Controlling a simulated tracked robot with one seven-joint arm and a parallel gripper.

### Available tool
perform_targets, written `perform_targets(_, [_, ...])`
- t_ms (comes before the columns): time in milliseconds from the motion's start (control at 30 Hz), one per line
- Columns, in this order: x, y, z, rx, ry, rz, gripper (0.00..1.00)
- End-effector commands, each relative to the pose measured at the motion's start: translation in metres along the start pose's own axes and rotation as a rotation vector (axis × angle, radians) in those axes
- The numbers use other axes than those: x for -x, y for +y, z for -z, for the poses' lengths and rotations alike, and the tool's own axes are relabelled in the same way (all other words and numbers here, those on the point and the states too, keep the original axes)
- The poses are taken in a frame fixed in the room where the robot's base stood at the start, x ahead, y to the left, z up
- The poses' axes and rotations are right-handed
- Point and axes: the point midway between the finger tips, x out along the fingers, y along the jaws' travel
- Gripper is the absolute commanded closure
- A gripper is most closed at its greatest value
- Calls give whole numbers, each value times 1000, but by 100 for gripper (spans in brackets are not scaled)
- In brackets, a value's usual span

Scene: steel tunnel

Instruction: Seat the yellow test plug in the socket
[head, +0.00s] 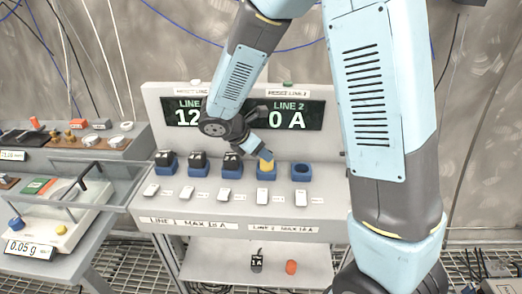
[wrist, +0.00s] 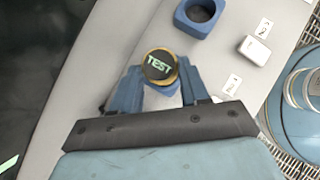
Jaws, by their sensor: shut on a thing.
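The yellow test plug (head: 266,164) is at the fourth blue socket (head: 266,175) from the left on the panel. Its dark top, marked TEST, faces the wrist camera (wrist: 160,65). My gripper (head: 262,153) is shut on the plug, with one finger on each side of it in the wrist view (wrist: 160,84). The plug's lower end is hidden, so I cannot tell how deep it sits. The fifth socket (head: 301,168) is empty; its open hole also shows in the wrist view (wrist: 201,12).
White switches (head: 262,196) line the panel below. The LINE 2 display (head: 290,115) reads 0 A. A black 1 A plug (head: 257,262) and an orange object (head: 291,267) lie on the lower shelf.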

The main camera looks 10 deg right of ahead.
Motion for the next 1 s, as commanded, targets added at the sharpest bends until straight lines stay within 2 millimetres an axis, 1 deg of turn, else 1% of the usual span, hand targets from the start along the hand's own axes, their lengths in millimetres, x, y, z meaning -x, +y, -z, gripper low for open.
perform_targets(400, [-7, 0, 6, 0, 1, 1, 93])
perform_targets(433, [-6, 0, 6, -1, 1, 0, 53])
perform_targets(700, [-6, 0, 5, -1, 1, 0, 28])
perform_targets(733, [-6, 0, 5, -1, 1, 0, 26])
perform_targets(1000, [-5, 0, 5, -1, 1, 0, 26])
